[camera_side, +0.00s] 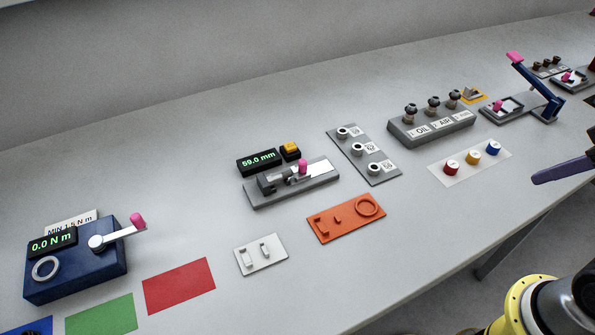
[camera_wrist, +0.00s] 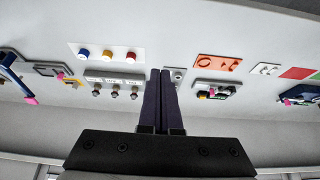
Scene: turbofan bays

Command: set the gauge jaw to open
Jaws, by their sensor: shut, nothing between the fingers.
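The gauge (camera_side: 292,184) is a grey base with a sliding jaw, a pink knob (camera_side: 303,166) and a pale scale bar. Its display (camera_side: 259,162) reads 59.0 mm, and a yellow button (camera_side: 290,148) on a black block stands beside it. In the wrist view the gauge (camera_wrist: 213,90) appears small, right of my fingers. My gripper (camera_wrist: 163,72) has its two long dark fingers together, empty, above the table and apart from the gauge.
A grey plate with round sockets (camera_side: 364,154) lies right of the gauge. An orange tray (camera_side: 346,218) and a white plate (camera_side: 261,255) lie in front. A blue torque box (camera_side: 75,262) stands left; the OIL and AIR block (camera_side: 432,127) stands right. Bare table lies behind the gauge.

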